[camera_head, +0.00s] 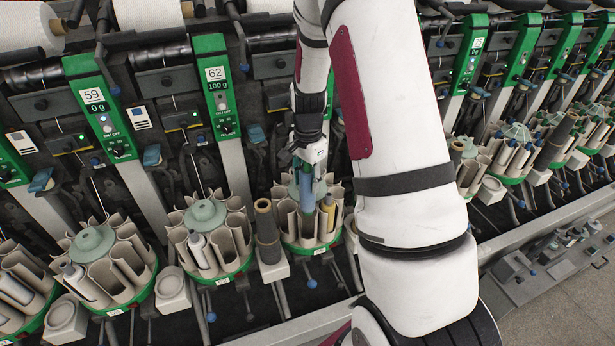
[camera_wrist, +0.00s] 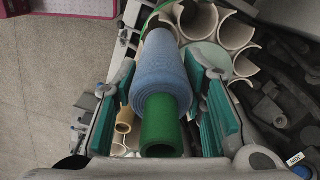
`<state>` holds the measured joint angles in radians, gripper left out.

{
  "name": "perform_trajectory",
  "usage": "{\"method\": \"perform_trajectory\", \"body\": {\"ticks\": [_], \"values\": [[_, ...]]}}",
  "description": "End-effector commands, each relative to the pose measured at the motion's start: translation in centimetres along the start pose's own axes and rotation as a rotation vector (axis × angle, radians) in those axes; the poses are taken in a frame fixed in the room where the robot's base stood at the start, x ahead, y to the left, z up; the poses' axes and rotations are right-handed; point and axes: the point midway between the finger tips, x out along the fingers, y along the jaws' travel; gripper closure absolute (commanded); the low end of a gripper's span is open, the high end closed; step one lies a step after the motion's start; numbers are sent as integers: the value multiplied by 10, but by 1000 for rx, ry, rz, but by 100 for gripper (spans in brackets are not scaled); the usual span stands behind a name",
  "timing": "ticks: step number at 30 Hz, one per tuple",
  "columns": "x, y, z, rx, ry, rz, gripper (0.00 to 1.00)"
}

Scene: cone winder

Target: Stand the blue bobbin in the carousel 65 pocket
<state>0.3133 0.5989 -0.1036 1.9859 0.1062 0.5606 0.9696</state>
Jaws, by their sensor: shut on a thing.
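The blue bobbin (camera_wrist: 165,70) is a blue yarn package on a green tube. In the wrist view it lies between the teal pads of my gripper (camera_wrist: 163,80), which is shut on it. In the head view my gripper (camera_head: 311,160) points down over a carousel (camera_head: 318,243) with cream pockets and a green rim, and the blue bobbin (camera_head: 308,188) hangs at its pockets. The bobbin's lower end is hidden, so I cannot tell how deep it sits. This carousel's number panel is hidden behind my arm. In the wrist view cream pockets (camera_wrist: 237,28) show beyond the bobbin.
A yellowish bobbin (camera_head: 328,214) stands in the same carousel. A dark bobbin with a tan top (camera_head: 266,225) stands just left of it. The carousel under panel 62 (camera_head: 207,216) is farther left. More carousels stand right of my arm; open floor (camera_head: 575,310) lies bottom right.

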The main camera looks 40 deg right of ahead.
Motion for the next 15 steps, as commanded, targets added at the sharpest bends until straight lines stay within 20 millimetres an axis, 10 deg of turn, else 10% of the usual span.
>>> {"method": "perform_trajectory", "body": {"ticks": [15], "values": [[30,0,0,1,0,2,84]]}}
